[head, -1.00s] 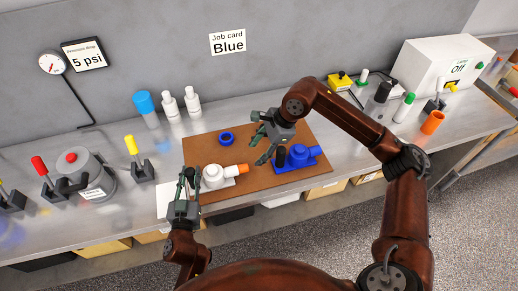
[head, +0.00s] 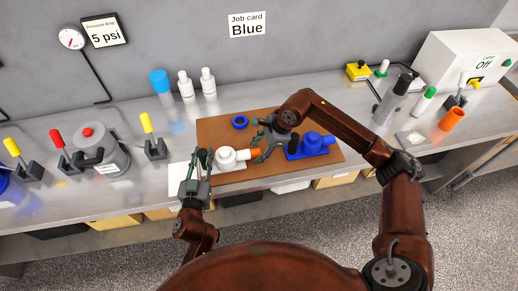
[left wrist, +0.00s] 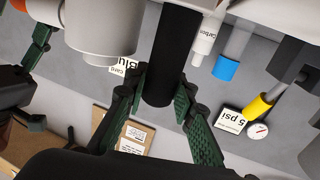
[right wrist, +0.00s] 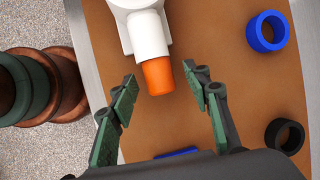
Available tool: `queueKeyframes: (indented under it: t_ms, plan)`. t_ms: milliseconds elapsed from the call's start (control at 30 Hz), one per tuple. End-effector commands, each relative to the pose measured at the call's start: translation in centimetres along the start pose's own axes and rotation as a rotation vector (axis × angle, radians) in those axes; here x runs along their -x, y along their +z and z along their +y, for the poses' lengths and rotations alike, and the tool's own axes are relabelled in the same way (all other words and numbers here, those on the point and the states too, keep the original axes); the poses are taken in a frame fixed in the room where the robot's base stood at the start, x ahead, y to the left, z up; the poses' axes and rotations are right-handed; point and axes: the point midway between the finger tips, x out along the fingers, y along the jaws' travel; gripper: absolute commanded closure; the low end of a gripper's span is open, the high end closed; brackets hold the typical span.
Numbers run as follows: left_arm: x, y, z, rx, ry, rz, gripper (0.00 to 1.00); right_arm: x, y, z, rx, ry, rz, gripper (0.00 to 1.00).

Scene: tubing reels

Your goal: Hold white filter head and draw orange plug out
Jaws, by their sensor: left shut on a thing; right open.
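The white filter head (head: 227,158) sits on the brown mat with the orange plug (head: 254,153) in its right side. Both also show in the right wrist view, the head (right wrist: 150,32) at the top and the plug (right wrist: 157,76) below it. My left gripper (head: 201,157) is at the left of the head. In the left wrist view its fingers (left wrist: 160,95) are shut on a black bar (left wrist: 177,45) beside the white head (left wrist: 100,30). My right gripper (right wrist: 160,78) is open, its fingertips on both sides of the plug with gaps.
A blue filter head (head: 312,145) is just right of my right gripper. A blue ring (head: 240,122) and, in the right wrist view, a black ring (right wrist: 285,135) lie on the brown mat (head: 213,128). White bottles and a blue-topped one stand behind.

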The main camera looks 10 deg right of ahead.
Motion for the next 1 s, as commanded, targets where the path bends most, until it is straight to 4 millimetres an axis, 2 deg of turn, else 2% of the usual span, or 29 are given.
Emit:
queueKeyframes:
  t_ms: [67,667,700,1000]
  plan:
    - [-0.01,0.0,0.01,0.0,0.0,0.0,1.0,0.01,0.0,0.0,0.0,0.0,0.0,0.57]
    - [0.0,-0.01,0.0,0.0,0.0,0.0,1.0,0.06,0.0,-0.01,0.0,0.0,0.0,0.98]
    - [0.0,-0.01,0.0,0.0,0.0,0.0,1.0,0.06,0.0,-0.01,0.0,0.0,0.0,0.77]
    - [0.0,-0.01,0.0,0.0,0.0,0.0,1.0,0.06,0.0,-0.01,0.0,0.0,0.0,0.98]
